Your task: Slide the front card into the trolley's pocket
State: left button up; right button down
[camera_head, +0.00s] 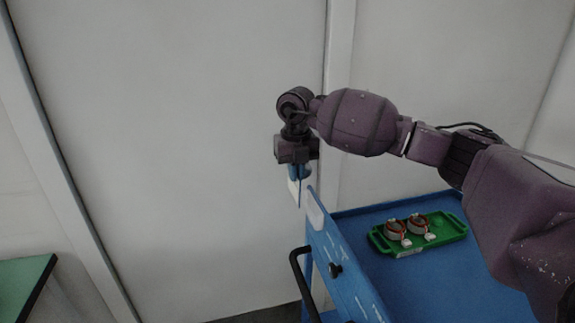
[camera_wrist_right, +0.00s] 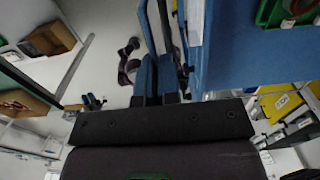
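My right gripper (camera_head: 299,173) points down beside the trolley's end panel, with its blue fingers shut on a thin card (camera_head: 294,190). The card shows white below the fingers, hanging nearly upright to the left of the panel. In the right wrist view, the blue fingertips (camera_wrist_right: 157,75) are close together and the card is nearly edge-on, hard to make out. The blue trolley (camera_head: 344,268) has a whitish pocket (camera_head: 315,212) at the top of its end panel; it also shows in the wrist view (camera_wrist_right: 195,22). Card and pocket look apart. My left gripper is not in view.
A green tray (camera_head: 456,236) with two round stators (camera_head: 396,229) (camera_head: 418,222) lies on the trolley top. A green-topped table (camera_head: 25,285) stands at the lower left.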

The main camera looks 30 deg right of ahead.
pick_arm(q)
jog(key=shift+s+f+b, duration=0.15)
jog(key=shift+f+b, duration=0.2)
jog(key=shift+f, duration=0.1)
pick_arm(e)
jog(key=d, duration=0.1)
jog(key=s+d+f, duration=0.1)
jog(key=d, duration=0.2)
jog(key=shift+s+d+f, duration=0.2)
jog(key=shift+d, duration=0.2)
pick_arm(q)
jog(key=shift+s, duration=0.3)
pick_arm(e)
jog(key=shift+r, duration=0.1)
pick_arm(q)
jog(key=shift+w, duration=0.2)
pick_arm(e)
jog(key=shift+f, duration=0.4)
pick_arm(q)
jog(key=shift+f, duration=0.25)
pick_arm(e)
jog(key=shift+f, duration=0.5)
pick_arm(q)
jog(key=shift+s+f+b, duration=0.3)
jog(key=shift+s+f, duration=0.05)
pick_arm(e)
jog(key=shift+f, duration=0.6)
